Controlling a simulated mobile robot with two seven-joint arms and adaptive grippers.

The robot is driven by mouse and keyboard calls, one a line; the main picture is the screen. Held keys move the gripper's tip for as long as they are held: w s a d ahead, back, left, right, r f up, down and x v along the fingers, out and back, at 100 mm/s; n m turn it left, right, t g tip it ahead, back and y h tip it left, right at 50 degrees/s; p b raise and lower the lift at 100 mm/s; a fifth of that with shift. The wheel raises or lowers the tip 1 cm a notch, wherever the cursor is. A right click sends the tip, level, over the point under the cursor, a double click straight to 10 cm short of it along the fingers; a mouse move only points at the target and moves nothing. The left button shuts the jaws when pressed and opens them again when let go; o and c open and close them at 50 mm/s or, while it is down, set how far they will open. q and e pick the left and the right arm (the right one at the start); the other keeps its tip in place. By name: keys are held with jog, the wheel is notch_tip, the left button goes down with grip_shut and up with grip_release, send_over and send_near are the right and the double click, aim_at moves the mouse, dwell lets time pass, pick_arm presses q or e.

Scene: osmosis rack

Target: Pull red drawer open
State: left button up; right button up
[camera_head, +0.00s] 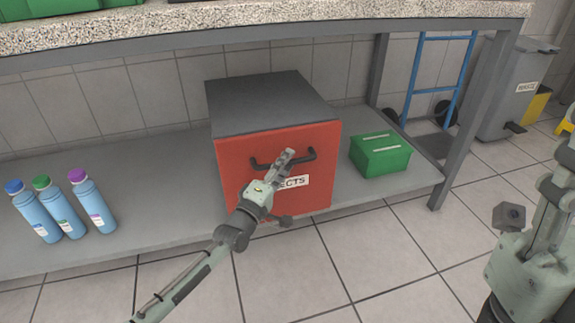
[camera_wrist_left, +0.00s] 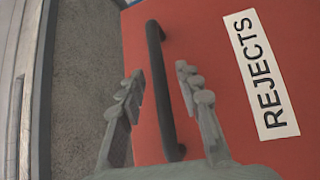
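The red drawer front (camera_head: 240,185), labelled REJECTS, is on a grey cabinet (camera_head: 265,100) on the low shelf. It looks shut. Its dark bar handle (camera_head: 264,165) shows at both sides of my left gripper (camera_head: 288,160), which hides its middle. In the left wrist view the handle (camera_wrist_left: 160,100) runs between the two spread fingers of the left gripper (camera_wrist_left: 159,80). Gaps show on both sides, so the gripper is open. My right gripper (camera_head: 556,190) is at the right edge in the head view, partly cut off, away from the drawer; its fingers are unclear.
A green box (camera_head: 380,156) stands on the shelf (camera_head: 150,170) right of the cabinet. Several blue bottles (camera_head: 62,208) stand at the left. A speckled worktop (camera_head: 270,22) is above, and a table leg (camera_head: 470,120) stands at the right. The tiled floor in front is clear.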

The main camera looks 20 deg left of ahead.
pick_arm(q)
jog(key=shift+w+d, duration=0.1)
jog(key=shift+w, duration=0.25)
grip_shut()
